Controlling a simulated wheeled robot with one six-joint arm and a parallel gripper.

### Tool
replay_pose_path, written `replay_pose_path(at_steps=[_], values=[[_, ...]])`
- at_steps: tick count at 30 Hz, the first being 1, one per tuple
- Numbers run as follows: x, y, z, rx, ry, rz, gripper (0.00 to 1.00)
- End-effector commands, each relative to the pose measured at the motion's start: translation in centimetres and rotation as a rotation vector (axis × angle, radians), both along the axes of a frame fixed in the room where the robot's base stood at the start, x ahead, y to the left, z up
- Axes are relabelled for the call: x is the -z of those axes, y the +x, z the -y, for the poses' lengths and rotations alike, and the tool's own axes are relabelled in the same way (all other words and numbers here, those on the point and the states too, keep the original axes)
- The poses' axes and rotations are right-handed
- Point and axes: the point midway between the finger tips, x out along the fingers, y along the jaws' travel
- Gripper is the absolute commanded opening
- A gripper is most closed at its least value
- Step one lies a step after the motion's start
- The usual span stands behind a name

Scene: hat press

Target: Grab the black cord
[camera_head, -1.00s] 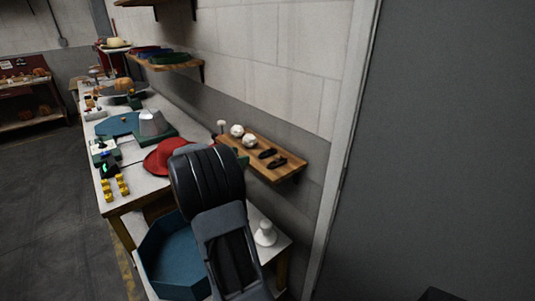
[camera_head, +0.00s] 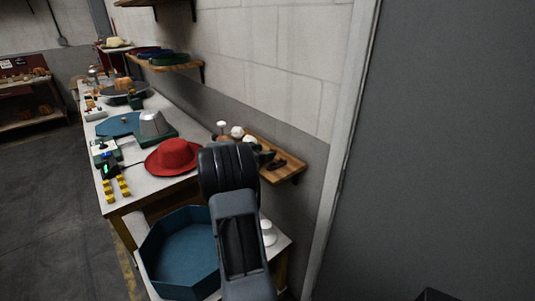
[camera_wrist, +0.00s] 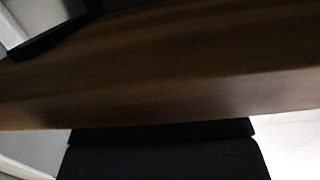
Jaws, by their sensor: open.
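A small black coil (camera_head: 277,164), which looks like the black cord, lies on the wooden wall shelf (camera_head: 293,168) at the right end of the bench. A second dark piece beside it is mostly hidden by my arm. My gripper (camera_head: 262,154) is at the shelf, just left of the coil, and mostly hidden behind my wrist. It is open, and I see nothing held. In the wrist view, the brown wood (camera_wrist: 170,75) of the shelf fills most of the picture very close up. A dark shape at its upper left is too unclear to name.
White balls (camera_head: 237,131) sit on the shelf's left part. A red hat (camera_head: 173,156) lies on the bench. A blue octagonal bin (camera_head: 160,240) and a white stand (camera_head: 268,233) are below. A grey wall panel (camera_head: 450,130) bounds the right.

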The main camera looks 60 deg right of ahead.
Motion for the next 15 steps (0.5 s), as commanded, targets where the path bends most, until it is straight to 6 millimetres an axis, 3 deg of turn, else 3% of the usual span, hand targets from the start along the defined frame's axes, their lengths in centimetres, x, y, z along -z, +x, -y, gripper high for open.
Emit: replay_pose_path(at_steps=[3, 10, 15], values=[[0.2, -0.43, 1.17, 0.002, 0.0, 0.0, 0.63], [0.27, -0.42, 1.29, -0.001, 0.0, 0.0, 0.62], [0.27, -0.42, 1.27, 0.0, 0.0, 0.001, 0.46]])
